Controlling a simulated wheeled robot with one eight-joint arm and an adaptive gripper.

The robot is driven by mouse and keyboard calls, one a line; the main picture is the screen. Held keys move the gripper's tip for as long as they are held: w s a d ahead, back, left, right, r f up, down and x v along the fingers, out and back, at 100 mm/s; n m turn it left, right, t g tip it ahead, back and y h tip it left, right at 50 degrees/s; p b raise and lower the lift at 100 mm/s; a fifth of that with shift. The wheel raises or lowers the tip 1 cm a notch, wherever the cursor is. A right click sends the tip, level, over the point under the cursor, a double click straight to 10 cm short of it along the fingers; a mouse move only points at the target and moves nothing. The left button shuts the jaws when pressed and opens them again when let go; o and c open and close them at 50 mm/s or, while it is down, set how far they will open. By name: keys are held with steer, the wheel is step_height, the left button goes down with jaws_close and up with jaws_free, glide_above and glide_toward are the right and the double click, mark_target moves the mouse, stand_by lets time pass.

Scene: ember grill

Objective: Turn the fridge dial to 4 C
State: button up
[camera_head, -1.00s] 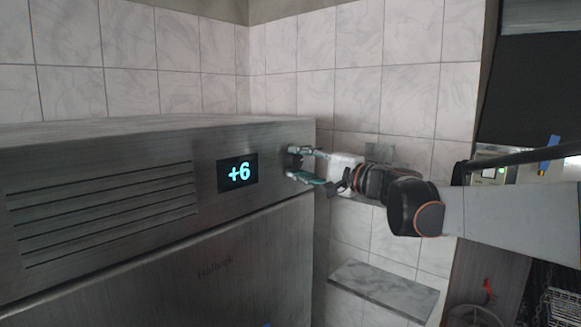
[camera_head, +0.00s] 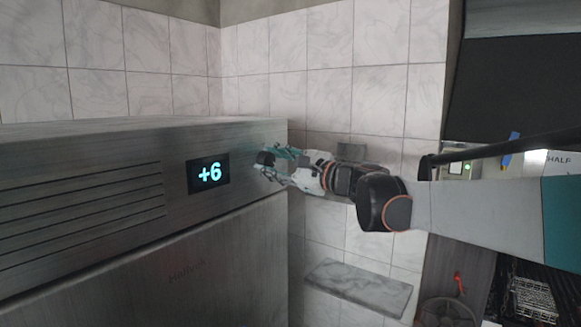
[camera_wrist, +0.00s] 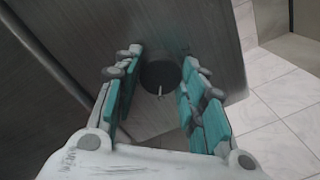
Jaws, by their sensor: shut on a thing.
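The fridge's steel front (camera_head: 120,262) fills the left of the head view. Its dark display (camera_head: 208,174) reads +6 in cyan. The black round dial (camera_head: 264,158) sits right of the display, near the fridge's right edge. My gripper (camera_head: 268,162) reaches in from the right and is shut on the dial. In the wrist view the dial (camera_wrist: 160,74) is between the teal-padded fingers of my gripper (camera_wrist: 161,62), with a white mark at its lower edge. The fingers partly hide the dial in the head view.
A vent grille (camera_head: 85,205) lies left of the display. White tiled walls (camera_head: 320,95) stand behind and right of the fridge. A marble shelf (camera_head: 358,287) is low on the right.

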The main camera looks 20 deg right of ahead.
steer(key=shift+s, duration=0.15)
steer(key=o, duration=1.1)
steer(key=shift+c, duration=0.2)
